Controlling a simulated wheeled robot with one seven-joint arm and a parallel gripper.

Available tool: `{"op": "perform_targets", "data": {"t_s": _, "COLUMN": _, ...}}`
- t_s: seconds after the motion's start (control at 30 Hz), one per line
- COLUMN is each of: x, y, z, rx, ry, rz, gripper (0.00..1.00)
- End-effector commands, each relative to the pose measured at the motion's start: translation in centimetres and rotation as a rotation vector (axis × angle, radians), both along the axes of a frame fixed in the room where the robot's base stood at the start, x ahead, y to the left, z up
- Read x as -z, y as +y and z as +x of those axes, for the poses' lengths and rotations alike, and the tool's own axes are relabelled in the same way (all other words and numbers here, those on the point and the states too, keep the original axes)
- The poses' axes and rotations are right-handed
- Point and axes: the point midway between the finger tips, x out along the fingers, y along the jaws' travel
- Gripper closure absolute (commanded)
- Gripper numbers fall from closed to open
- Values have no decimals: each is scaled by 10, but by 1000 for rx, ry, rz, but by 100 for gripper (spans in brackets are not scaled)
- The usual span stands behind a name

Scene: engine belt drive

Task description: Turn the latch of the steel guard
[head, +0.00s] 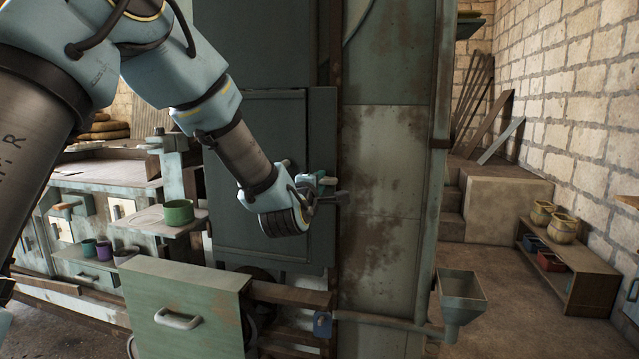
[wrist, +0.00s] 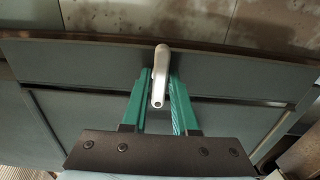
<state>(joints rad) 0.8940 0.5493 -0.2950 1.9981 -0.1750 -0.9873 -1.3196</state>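The steel guard is a dark grey-green door panel (head: 262,120) on the tall cabinet; its face also fills much of the wrist view (wrist: 225,75). The latch is a light metal lever (wrist: 159,75), seen between the two green fingers. My gripper (wrist: 159,90) is at the guard's right edge, with one finger on each side of the lever. In the head view, my gripper (head: 318,186) reaches the latch area from the left, and my wrist hides part of the panel.
A pale green drawer front (head: 185,310) stands open below the guard. A metal funnel (head: 461,295) on a pipe juts out at the lower right. The floor at the right is partly clear.

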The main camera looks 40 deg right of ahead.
Motion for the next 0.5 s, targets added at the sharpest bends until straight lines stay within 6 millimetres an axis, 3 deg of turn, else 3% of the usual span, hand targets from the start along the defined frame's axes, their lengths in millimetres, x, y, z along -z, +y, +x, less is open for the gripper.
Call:
{"op": "perform_targets", "data": {"t_s": 0.2, "x": 0, "y": 0, "z": 0, "rx": 0, "ry": 1, "rz": 1, "gripper": 100}}
{"op": "perform_targets", "data": {"t_s": 0.5, "x": 1, "y": 0, "z": 0, "rx": 0, "ry": 0, "rz": 1, "gripper": 100}}
